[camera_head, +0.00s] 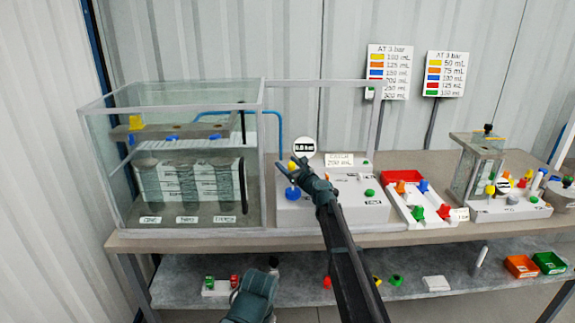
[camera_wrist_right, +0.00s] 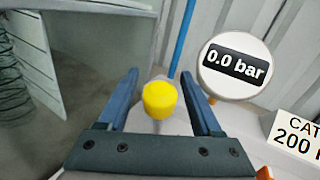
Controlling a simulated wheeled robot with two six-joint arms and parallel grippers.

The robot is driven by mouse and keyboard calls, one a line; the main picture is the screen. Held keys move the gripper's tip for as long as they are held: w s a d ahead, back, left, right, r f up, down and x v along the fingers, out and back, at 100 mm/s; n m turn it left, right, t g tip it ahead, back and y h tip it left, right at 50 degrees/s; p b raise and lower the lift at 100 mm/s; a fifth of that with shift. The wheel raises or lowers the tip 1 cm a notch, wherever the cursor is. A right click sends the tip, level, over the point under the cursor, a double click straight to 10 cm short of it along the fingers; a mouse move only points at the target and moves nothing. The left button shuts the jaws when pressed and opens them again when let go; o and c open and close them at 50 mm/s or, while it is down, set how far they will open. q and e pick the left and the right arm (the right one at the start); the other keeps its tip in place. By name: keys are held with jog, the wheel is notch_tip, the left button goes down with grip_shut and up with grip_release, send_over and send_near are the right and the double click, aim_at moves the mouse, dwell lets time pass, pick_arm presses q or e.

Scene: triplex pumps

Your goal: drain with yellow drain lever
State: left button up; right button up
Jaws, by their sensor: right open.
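A yellow knob-like piece (camera_head: 293,165) stands on the grey pump base (camera_head: 325,212), beside the round gauge (camera_head: 304,146). In the right wrist view the yellow piece (camera_wrist_right: 160,99) sits between the two fingers of my right gripper (camera_wrist_right: 172,92), with a gap on each side. My right gripper (camera_head: 295,168) is open at it. The gauge in the wrist view (camera_wrist_right: 236,66) reads 0.0 bar. My left gripper (camera_head: 252,295) is low in the head view; its jaws are not clear. I cannot see a lever arm on the yellow piece.
A clear tank (camera_head: 185,155) with dark cylinders stands to the left. A blue knob (camera_head: 292,194) is just below my right gripper. A red-and-white tray (camera_head: 405,190) with coloured pieces lies to the right. A lower shelf (camera_head: 440,270) holds loose parts.

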jog(key=shift+c, duration=0.3)
grip_shut()
dwell(1.2)
